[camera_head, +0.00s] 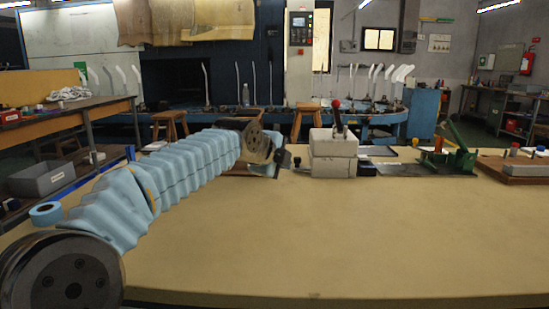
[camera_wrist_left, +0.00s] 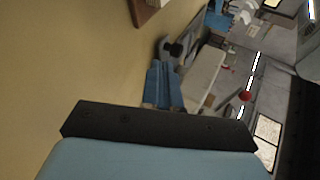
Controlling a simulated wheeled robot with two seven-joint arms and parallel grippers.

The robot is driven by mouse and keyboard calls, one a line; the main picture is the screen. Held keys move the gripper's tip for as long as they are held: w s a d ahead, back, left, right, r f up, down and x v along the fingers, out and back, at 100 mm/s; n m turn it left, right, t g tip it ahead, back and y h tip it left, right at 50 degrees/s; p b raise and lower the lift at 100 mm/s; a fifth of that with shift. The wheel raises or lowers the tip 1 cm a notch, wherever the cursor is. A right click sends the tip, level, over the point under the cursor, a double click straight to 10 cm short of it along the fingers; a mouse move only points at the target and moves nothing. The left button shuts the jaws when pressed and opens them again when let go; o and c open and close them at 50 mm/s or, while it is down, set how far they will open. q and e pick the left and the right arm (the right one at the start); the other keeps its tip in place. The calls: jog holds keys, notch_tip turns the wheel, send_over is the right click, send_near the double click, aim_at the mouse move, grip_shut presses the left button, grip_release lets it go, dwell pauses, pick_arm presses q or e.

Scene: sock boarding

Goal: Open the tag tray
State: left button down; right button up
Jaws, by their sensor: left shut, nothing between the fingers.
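My left arm in its pale blue sleeve reaches from the lower left across the table in the head view. Its gripper (camera_head: 284,160) is at the far edge of the table, small, dark and partly hidden by the wrist. In the left wrist view the blue fingers (camera_wrist_left: 164,86) are together with nothing between them. A brown box-like thing (camera_head: 238,122) shows behind the wrist, mostly hidden; I cannot tell whether it is the tag tray. A dark grey thing (camera_wrist_left: 172,50) lies just beyond the fingertips in the wrist view, apart or touching I cannot tell. My right gripper is not in view.
A white block-shaped press (camera_head: 333,153) with a red-knobbed lever stands right of the gripper. Farther right are a green clamp-like device (camera_head: 447,158) and a brown wooden board (camera_head: 515,168). A blue tape roll (camera_head: 46,212) lies at left. The table's (camera_head: 330,230) front and middle are clear.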

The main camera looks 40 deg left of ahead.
aim_at(296, 161)
pick_arm(q)
jog(key=shift+w+a+f+p, duration=0.15)
jog(key=shift+w+p, duration=0.05)
jog(key=shift+w, duration=1)
jog(key=shift+w+a+f+p, duration=0.1)
jog(key=shift+w+p, duration=0.1)
jog(key=shift+w, duration=1)
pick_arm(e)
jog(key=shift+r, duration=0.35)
